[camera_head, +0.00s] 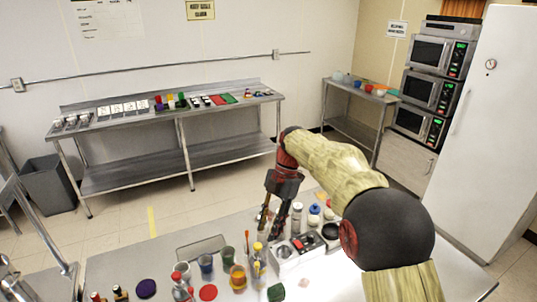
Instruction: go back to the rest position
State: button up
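My gripper (270,222) hangs fingers-down over the far part of the near table (120,265), with my arm reaching in from the right. Its two dark fingers look apart, with a narrow gap and nothing clearly held between them. The fingertips are close in the picture to a grey-capped bottle (296,217) and a yellow-topped bottle (257,250). Whether they touch anything there cannot be told. My arm hides part of the table's right side.
Cups, bottles and discs crowd the near table around a blue cup (206,265) and a yellow-orange cup (238,277). A steel wall bench (130,180), a grey bin (48,185), stacked microwaves (430,88) and a white fridge (490,130) stand beyond. Floor between table and bench is clear.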

jog(key=s+d+f+m+t+h, duration=0.15)
jog(key=s+d+f+m, duration=0.3)
jog(key=m, duration=1.15)
jog(key=s+d+r+m+t, duration=0.2)
jog(key=s+d+r+m, duration=0.1)
jog(key=s, duration=0.5)
jog(key=s+d+r+m+t+h, duration=0.1)
jog(key=s+d+r+m+t, duration=0.2)
jog(key=s+d, duration=0.3)
jog(key=s+d+r+m+t, duration=0.2)
jog(key=s+d+r+m, duration=0.3)
jog(key=s, duration=0.7)
jog(key=shift+d, duration=0.2)
